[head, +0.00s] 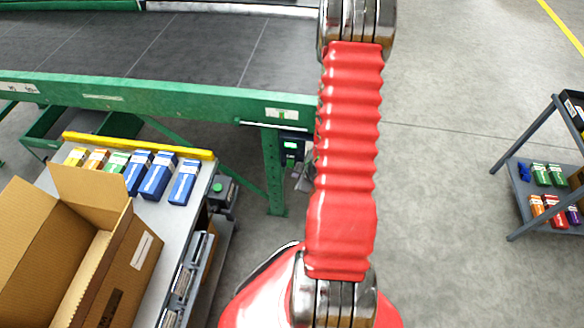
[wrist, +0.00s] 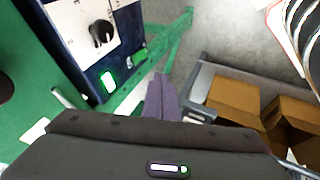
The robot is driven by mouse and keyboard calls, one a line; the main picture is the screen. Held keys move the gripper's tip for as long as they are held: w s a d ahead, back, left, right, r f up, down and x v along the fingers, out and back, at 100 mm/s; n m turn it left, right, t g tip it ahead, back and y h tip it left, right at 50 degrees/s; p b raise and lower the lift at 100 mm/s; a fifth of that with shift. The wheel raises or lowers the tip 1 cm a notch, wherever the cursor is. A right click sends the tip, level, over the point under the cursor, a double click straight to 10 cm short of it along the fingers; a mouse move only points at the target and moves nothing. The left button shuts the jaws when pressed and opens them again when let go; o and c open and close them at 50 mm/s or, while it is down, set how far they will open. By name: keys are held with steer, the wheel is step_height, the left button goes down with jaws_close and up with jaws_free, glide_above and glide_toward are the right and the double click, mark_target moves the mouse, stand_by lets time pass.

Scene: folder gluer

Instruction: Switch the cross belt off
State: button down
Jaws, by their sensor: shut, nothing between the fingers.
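A dark blue control box (wrist: 75,70) is fixed to the green frame in the wrist view. It has a white plate with a black rotary knob (wrist: 102,33) and a lit green-white lamp (wrist: 108,82) below it. The knob's exact setting is hard to read. In the head view the control box (head: 291,148) hangs under the green rail, partly behind my arm. My gripper (wrist: 161,85) has its fingers together and empty, to the lower right of the knob and apart from it. The dark conveyor belt (head: 200,45) runs above in the head view.
A grey table (head: 165,220) at left holds an open cardboard box (head: 90,250) and several small coloured cartons. A green frame leg (head: 273,170) stands beside the control box. A shelf cart (head: 545,180) stands at right. Floor between is clear.

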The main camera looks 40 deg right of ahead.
steer(key=shift+f, duration=0.1)
glide_toward(292, 166)
steer(key=w+a+f, duration=0.1)
steer(key=a+f, duration=0.3)
steer(key=shift+w+d+f, duration=0.3)
steer(key=shift+w+d, duration=0.4)
steer(key=shift+d, duration=0.15)
steer(key=shift+w+d+f, duration=0.35)
steer(key=shift+w+d, duration=0.35)
steer(key=shift+d, duration=0.1)
steer(key=shift+w+d+f, duration=0.1)
steer(key=shift+w+d, duration=0.05)
steer(key=shift+r, duration=0.85)
